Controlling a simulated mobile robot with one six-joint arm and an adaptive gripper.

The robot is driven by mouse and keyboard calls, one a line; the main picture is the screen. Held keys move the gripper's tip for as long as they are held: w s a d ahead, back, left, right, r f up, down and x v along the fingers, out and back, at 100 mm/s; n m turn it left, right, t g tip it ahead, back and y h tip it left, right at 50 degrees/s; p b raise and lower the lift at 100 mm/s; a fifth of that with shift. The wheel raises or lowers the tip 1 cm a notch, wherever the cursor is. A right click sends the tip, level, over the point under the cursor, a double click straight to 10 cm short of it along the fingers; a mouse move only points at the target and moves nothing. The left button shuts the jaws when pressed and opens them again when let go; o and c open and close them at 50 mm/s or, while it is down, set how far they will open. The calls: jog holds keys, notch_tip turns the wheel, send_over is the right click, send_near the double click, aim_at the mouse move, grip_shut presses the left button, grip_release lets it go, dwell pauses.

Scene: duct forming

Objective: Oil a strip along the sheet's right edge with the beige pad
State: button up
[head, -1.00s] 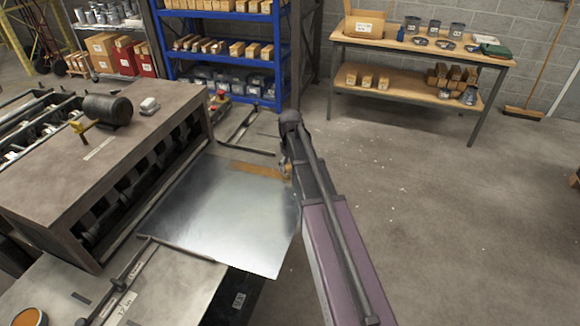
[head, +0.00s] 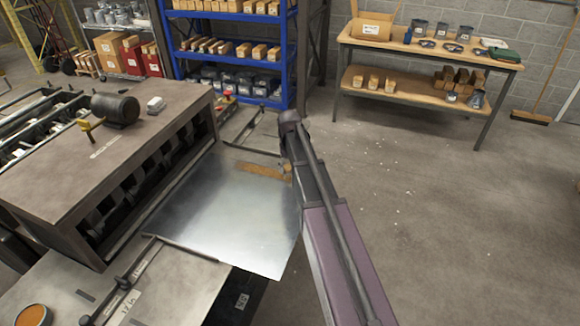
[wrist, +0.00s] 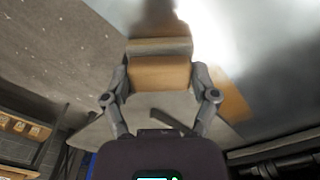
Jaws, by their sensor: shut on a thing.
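The shiny metal sheet (head: 225,215) lies on the machine's table, its left side at the roller opening. A brown-orange oily strip (head: 262,172) runs along its far edge; part of it also shows in the wrist view (wrist: 234,103). My gripper (wrist: 160,78) is shut on the beige pad (wrist: 160,48), a block with a brown face and a pale layer, held at the sheet's edge beside the floor. I cannot tell whether the pad touches the metal. In the head view, my arm mostly hides the gripper and pad at the sheet's far right corner.
The forming machine (head: 110,165) stands left, with a dark cylinder (head: 115,110) on top. A round tin with orange contents (head: 33,318) sits at the front left. A blue shelf (head: 225,60) and a workbench (head: 430,55) stand behind.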

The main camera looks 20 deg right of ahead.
aim_at(280, 179)
jog(key=shift+s+a+f, duration=0.1)
jog(key=shift+s+a, duration=0.5)
jog(key=shift+s, duration=0.25)
jog(key=shift+s+a, duration=0.6)
jog(key=shift+s, duration=0.2)
jog(key=shift+a, duration=0.1)
jog(key=shift+w+a, duration=0.75)
jog(key=shift+a, duration=0.05)
jog(key=shift+w+d, duration=1.3)
jog(key=shift+w, duration=0.3)
jog(key=shift+w+a, duration=0.65)
jog(key=shift+a, duration=0.25)
jog(key=shift+s, duration=0.1)
